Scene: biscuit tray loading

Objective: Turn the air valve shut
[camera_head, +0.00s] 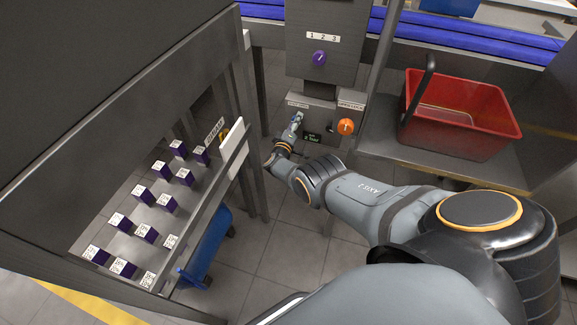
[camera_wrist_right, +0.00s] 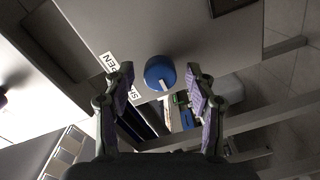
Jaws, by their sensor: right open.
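My right gripper (camera_head: 296,122) is at the left part of a grey control panel (camera_head: 318,110) in the head view. In the right wrist view, my right gripper (camera_wrist_right: 160,72) is open, with one finger on each side of a round blue knob (camera_wrist_right: 158,70). The knob has a white pointer mark at its lower edge. A label ending in "PEN" (camera_wrist_right: 109,62) lies to its upper left, and a partly hidden label (camera_wrist_right: 134,92) starting with "S" lies to its lower left. I cannot tell whether the fingers touch the knob. The knob is hidden in the head view.
An orange knob (camera_head: 346,126) and a small display (camera_head: 312,137) are on the same panel. Above is a purple dial (camera_head: 320,57) marked 1, 2, 3. A red crate (camera_head: 480,112) stands right; a rack of purple boxes (camera_head: 143,194) is left.

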